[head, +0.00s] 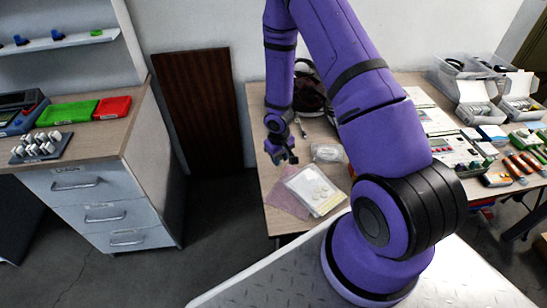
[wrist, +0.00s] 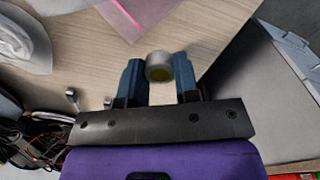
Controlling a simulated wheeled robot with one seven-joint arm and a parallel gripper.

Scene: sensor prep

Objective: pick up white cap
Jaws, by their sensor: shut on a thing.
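In the head view my gripper (head: 283,157) is over the left part of the table, and the cap is too small to make out there.
A pale tray (head: 314,189) lies on a pink sheet (head: 287,204) near the table's front left corner. A clear bag (head: 328,152) is beside my gripper. Boxes and parts crowd the table's right side. A drawer cabinet (head: 100,200) stands left, across a floor gap.

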